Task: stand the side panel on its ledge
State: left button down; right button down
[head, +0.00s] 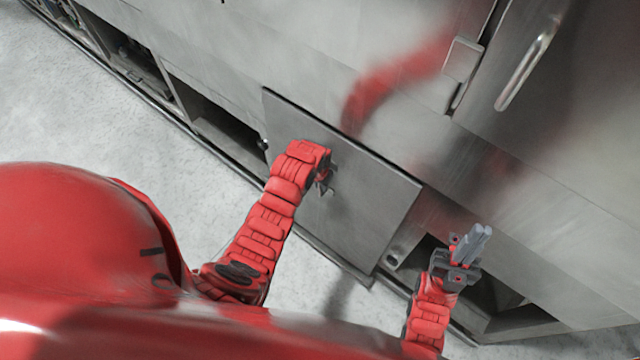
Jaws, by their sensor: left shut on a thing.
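The side panel (372,212) is a flat grey metal sheet in the middle of the head view. It stands tilted in the picture against the lower front of the washer, over part of the row of openings. My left gripper (324,182) is at the panel's face, left of its middle, and is shut on it; the exact grip point is partly hidden by the wrist. The ledge under the panel is mostly hidden by the panel and my arm. My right gripper (473,242) is right of the panel, apart from it and empty, its two grey fingers close together.
The washer's open lower bays show left of the panel (215,128) and right of it (490,297). A door handle (527,65) and a latch (462,62) stand out above. The pale floor (95,120) is clear at the left.

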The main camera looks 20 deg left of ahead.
dwell(0.4)
pick_arm(q)
jog(key=shift+s+b+x, duration=0.2)
jog(key=shift+b+x, duration=0.45)
jog(key=shift+x, duration=0.4)
jog(key=c, duration=0.7)
grip_release()
jog(key=shift+s, duration=0.1)
